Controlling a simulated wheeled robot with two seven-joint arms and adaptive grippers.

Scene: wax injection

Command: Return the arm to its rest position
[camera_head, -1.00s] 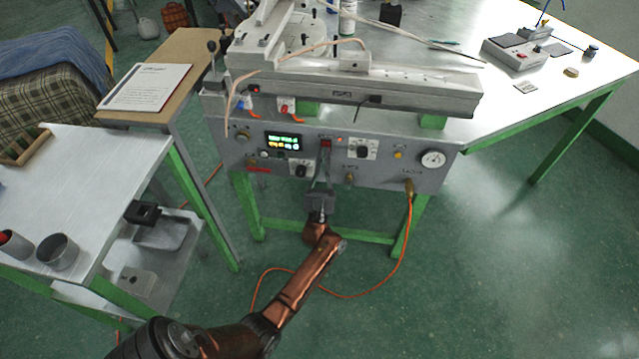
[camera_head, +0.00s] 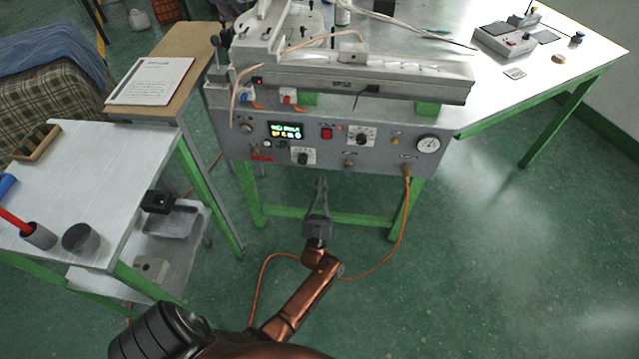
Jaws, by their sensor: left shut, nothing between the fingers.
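My left arm comes in from the bottom left in copper-coloured links. Its left gripper (camera_head: 321,184) points up the picture, just below the front panel of the wax injection machine (camera_head: 225,146). The fingers are shut with nothing between them and stand apart from the panel. The red switch (camera_head: 327,133) on the panel is in plain view above the fingertips. The lit display (camera_head: 285,130), the knobs and the pressure gauge (camera_head: 429,144) are also uncovered. My right gripper is not in view.
A white side table (camera_head: 110,170) with metal cups (camera_head: 82,239) and a wooden rack (camera_head: 36,142) stands at left. A green crossbar (camera_head: 350,217) lies behind my gripper. An orange hose (camera_head: 402,235) loops below the machine. The green floor at right is clear.

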